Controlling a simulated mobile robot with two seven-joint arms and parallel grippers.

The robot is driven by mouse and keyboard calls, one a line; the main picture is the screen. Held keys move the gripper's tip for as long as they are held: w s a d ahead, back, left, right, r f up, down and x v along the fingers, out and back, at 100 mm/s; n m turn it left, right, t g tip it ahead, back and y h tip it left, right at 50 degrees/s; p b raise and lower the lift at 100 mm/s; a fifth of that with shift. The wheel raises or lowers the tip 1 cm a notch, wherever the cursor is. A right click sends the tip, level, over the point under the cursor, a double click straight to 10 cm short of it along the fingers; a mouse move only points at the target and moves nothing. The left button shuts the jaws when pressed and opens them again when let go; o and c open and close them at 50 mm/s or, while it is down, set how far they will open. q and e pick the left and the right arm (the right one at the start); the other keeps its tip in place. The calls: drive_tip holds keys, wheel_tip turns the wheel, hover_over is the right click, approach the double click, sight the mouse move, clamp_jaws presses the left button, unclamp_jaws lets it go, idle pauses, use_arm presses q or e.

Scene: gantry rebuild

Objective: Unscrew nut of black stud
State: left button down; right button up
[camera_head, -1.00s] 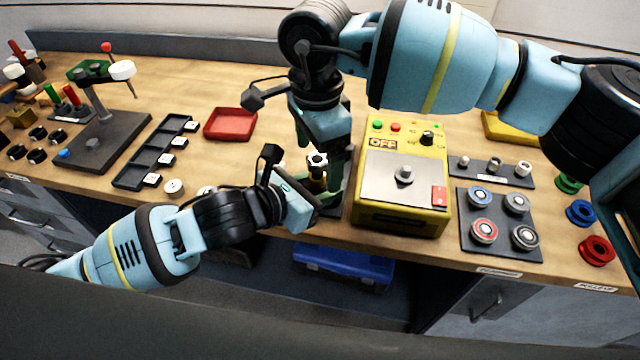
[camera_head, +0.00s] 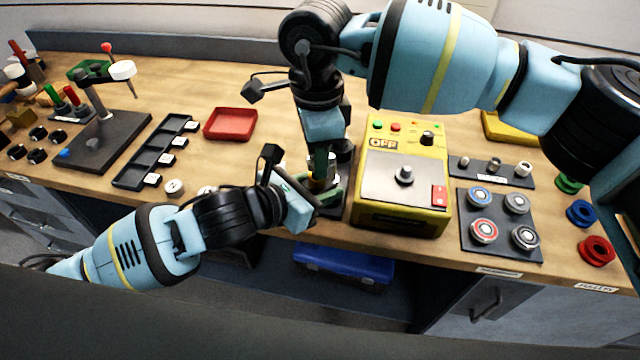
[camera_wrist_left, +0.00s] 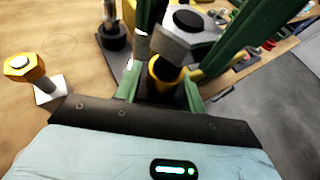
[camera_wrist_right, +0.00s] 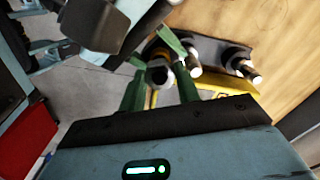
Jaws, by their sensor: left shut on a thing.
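The black stud with its yellow collar (camera_head: 318,185) stands upright on a dark base beside the yellow box; it also shows in the left wrist view (camera_wrist_left: 163,73). My left gripper (camera_head: 318,196) is shut on the stud low down, from the left. A silver hex nut (camera_wrist_left: 185,45) with a black end above it shows in the left wrist view. My right gripper (camera_head: 321,170) points down over the stud, its fingers apart on either side of the nut. In the right wrist view the stud top (camera_wrist_right: 158,73) shows between the fingers. Whether they touch the nut is hidden.
The yellow box (camera_head: 405,190) marked OFF stands close on the right. Another dark post (camera_head: 344,150) stands just behind the stud. A red tray (camera_head: 230,124) and a black slotted rack (camera_head: 150,160) lie to the left.

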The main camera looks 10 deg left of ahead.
drive_tip(key=c, duration=0.5)
drive_tip(key=n, duration=0.5)
drive_tip(key=shift+n, duration=0.3)
drive_tip(key=n, duration=0.6)
drive_tip(key=shift+r, duration=0.1)
drive_tip(key=n, duration=1.2)
